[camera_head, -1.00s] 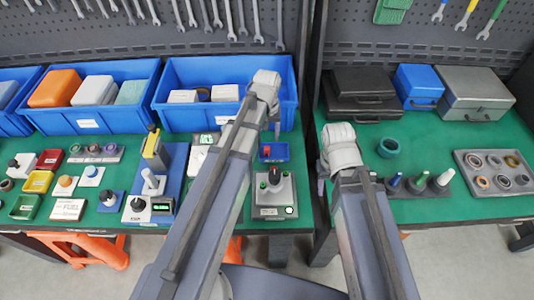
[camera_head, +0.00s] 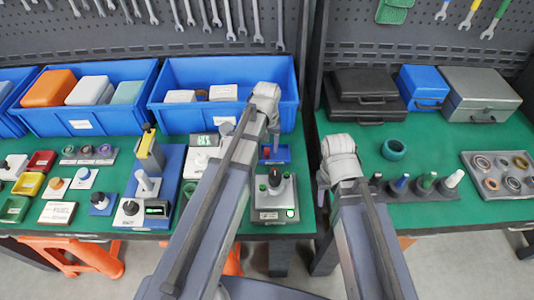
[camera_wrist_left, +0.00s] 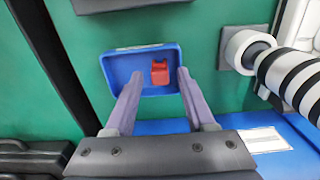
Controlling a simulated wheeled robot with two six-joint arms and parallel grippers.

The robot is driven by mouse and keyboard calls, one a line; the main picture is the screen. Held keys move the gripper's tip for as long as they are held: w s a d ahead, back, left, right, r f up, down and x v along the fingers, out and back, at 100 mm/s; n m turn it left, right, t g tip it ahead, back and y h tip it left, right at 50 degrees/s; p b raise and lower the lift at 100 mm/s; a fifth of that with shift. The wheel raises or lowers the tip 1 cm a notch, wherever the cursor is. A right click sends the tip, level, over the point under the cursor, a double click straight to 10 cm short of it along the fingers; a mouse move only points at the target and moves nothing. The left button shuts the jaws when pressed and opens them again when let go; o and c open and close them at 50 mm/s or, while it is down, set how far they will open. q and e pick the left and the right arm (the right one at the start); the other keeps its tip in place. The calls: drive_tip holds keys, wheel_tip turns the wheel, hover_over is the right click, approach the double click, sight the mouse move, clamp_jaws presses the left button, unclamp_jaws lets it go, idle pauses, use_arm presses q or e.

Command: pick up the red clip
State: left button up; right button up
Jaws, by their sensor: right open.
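The red clip (camera_wrist_left: 160,72) lies in a small blue tray (camera_wrist_left: 122,68) in the left wrist view. In the head view the tray (camera_head: 282,154) sits on the green bench top behind a grey test device, and the clip shows only as a small red patch. My left gripper (camera_wrist_left: 159,76) is open, its two fingers apart on either side of the clip in the picture; no contact is visible. In the head view my left gripper (camera_head: 273,128) hangs over the tray, partly hidden by its arm. My right gripper (camera_head: 322,188) is open near the right table's left edge.
The grey device (camera_head: 287,190) with a black knob stands in front of the tray. A large blue bin (camera_head: 185,118) is behind it. A blue-based press (camera_head: 150,185) stands to the left. The right table has a teal ring (camera_head: 394,149) and a pegged holder (camera_head: 420,190).

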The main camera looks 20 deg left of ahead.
sight(267, 149)
use_arm(q)
clamp_jaws()
idle(0.5)
wheel_tip(267, 149, up, 10)
drive_tip(key=p, duration=1)
drive_tip(key=shift+r, duration=0.1)
